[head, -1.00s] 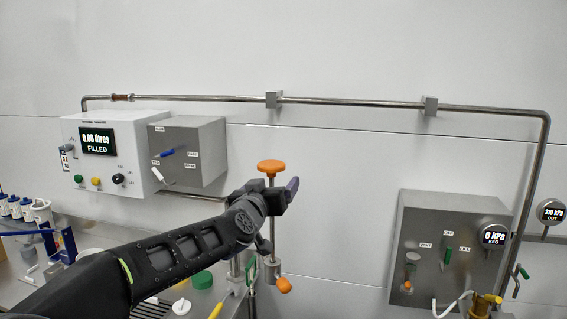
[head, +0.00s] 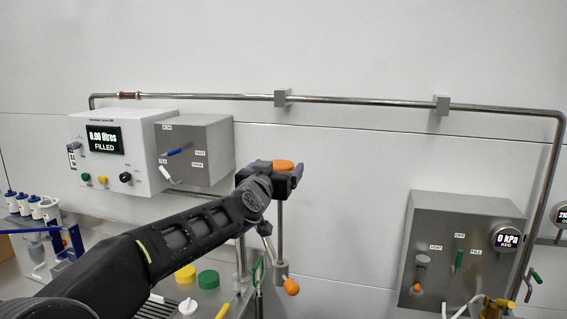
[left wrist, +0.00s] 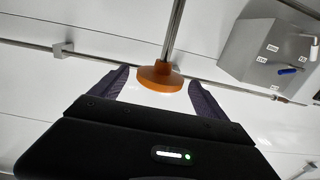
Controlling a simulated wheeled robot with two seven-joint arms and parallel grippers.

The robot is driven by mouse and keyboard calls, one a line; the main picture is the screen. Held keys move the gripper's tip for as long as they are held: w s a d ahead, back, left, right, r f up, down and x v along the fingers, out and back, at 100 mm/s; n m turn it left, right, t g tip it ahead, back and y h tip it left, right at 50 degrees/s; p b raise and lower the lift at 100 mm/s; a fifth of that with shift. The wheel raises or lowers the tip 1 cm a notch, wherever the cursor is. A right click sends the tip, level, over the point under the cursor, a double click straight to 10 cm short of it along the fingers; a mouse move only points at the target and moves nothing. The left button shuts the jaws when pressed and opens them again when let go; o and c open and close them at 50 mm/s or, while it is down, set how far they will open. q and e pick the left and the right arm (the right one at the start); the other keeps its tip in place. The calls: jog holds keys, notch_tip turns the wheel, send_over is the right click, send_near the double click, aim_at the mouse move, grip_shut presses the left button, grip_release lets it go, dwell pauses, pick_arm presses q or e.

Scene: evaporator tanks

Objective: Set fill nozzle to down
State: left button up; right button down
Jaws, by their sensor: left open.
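The fill nozzle appears as an upright metal rod (head: 280,232) with a round orange knob (head: 283,163) on top. A second orange knob (head: 291,287) sticks out near the rod's lower end. My left gripper (head: 279,174) is open at the height of the top knob. In the left wrist view, which is upside down, the orange knob (left wrist: 158,77) sits between the two spread purple fingers (left wrist: 158,88), with a visible gap on each side. The gripper hides part of the knob and upper rod in the head view. My right gripper is not in view.
A white control box (head: 104,160) reading 0.00 litres FILLED and a grey switch box (head: 195,155) are on the wall at left. A grey valve panel (head: 425,245) is at right.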

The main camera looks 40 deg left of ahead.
aim_at(284, 162)
pick_arm(q)
jog(key=b+x, duration=0.1)
jog(key=x, duration=0.5)
grip_shut()
dwell(0.9)
